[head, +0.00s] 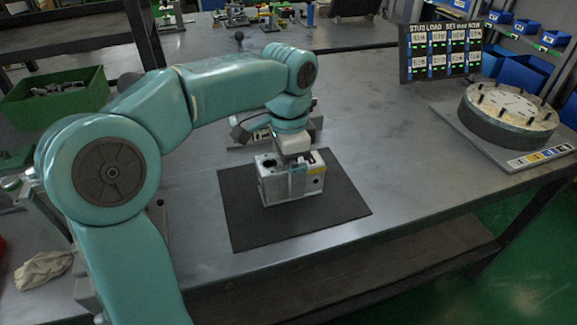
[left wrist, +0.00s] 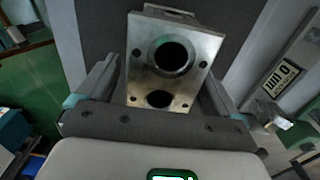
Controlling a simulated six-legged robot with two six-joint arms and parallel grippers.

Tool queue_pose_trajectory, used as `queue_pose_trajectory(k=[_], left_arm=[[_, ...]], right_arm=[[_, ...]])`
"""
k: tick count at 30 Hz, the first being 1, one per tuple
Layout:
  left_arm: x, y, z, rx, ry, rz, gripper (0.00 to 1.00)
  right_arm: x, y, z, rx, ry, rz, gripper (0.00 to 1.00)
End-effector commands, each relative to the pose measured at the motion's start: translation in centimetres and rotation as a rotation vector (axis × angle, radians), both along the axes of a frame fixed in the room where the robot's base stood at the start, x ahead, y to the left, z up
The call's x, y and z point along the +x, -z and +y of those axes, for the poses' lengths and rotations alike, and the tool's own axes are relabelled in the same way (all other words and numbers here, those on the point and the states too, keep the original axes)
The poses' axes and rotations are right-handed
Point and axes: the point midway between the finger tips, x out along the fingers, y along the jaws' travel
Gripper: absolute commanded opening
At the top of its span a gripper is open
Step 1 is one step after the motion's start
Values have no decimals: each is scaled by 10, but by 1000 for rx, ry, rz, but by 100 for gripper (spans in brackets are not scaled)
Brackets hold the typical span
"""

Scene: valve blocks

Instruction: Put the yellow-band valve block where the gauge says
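A grey metal valve block (head: 282,189) sits on the black mat (head: 245,228). A small yellow mark shows on its right part, and a dark round opening shows on its top left. My left gripper (head: 297,170) is directly above the block and reaches down over it, with a teal finger part against its front side. In the left wrist view the block (left wrist: 140,62) stands between the two fingers, with a large bore and a smaller hole facing the camera. The fingers lie along its sides; whether they press on it is unclear. My right gripper is out of view.
A board headed STUD LOAD (head: 440,51) stands at the back right. Nearby, a round studded flange (head: 508,113) rests on a plate with a coloured strip. A green bin (head: 60,97) is at left. The bench between mat and flange is clear.

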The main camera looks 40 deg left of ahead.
Motion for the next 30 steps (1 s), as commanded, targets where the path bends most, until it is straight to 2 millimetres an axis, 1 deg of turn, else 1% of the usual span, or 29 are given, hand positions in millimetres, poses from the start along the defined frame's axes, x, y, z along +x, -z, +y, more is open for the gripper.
queue_pose_trajectory(k=[2,5,12,15,18,23,30], left_arm=[[0,-3,0,0,0,-1,94],[0,-16,0,0,0,-1,94],[1,-73,0,0,1,-4,94],[1,-94,0,1,0,-3,94],[1,-110,0,0,1,-2,94],[1,-122,0,0,1,-1,94],[0,-123,0,0,0,1,94]], right_arm=[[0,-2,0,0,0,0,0],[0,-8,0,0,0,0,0],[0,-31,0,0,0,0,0],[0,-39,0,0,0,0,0],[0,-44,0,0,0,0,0],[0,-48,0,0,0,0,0],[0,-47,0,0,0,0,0]])
